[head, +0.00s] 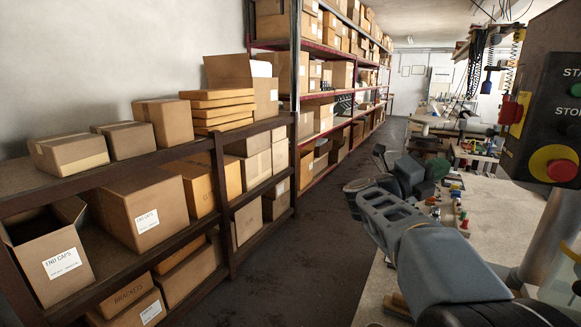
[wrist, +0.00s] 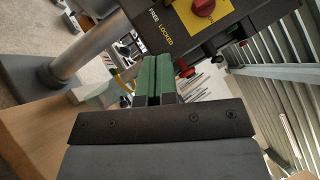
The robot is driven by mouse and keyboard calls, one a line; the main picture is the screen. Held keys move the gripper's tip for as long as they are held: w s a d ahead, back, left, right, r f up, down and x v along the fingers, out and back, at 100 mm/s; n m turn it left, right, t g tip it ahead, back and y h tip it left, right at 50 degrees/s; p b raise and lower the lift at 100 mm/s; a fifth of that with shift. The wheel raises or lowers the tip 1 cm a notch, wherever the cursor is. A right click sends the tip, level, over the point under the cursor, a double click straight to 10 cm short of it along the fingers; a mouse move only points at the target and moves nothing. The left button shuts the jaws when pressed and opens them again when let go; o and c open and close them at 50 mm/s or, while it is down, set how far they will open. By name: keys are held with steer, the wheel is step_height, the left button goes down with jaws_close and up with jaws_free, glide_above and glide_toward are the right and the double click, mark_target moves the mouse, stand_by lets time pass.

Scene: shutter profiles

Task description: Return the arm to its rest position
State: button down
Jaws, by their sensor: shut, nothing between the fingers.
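My arm (head: 415,240) reaches from the lower right of the head view, over the grey bench top, and bends near its far end. My gripper (wrist: 153,62) shows in the wrist view with its two green fingers side by side and closed together, holding nothing. Beyond the fingers in that view is a dark control panel with the words FREE and LOCKED (wrist: 165,25) and a red knob on a yellow plate (wrist: 203,8). I cannot tell the exact gap between fingers and panel.
A dark panel with START and STOP buttons (head: 553,120) stands at the right of the head view. Small coloured parts (head: 460,218) lie on the bench beside my arm. Shelves of cardboard boxes (head: 145,215) line the left. The aisle floor (head: 305,262) between is clear.

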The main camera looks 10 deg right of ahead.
steer(key=w+a+f+n+t+y, duration=0.2)
steer(key=w+n+t+y, duration=0.15)
steer(key=n+t, duration=0.25)
steer(key=w+a+f+n+t+y, duration=0.2)
steer(key=w+n+t, duration=0.3)
steer(key=n, duration=0.1)
steer(key=w+a+f+n+t+y, duration=0.2)
steer(key=a+f+n+t+y, duration=0.1)
steer(key=a+f+n+y, duration=0.85)
steer(key=s+a+f+n+g+y, duration=0.4)
steer(key=s+f+n+y, duration=0.1)
steer(key=n, duration=0.3)
steer(key=s+f+n+g, duration=0.3)
steer(key=s+f+g, duration=0.1)
steer(key=s, duration=0.6)
steer(key=s+a+f+n+g, duration=0.1)
steer(key=s+f+n+g, duration=0.3)
steer(key=s, duration=0.6)
steer(key=shift+s+a+f, duration=0.25)
steer(key=shift+s+f, duration=0.1)
steer(key=shift+f, duration=0.2)
steer(key=shift+d, duration=0.1)
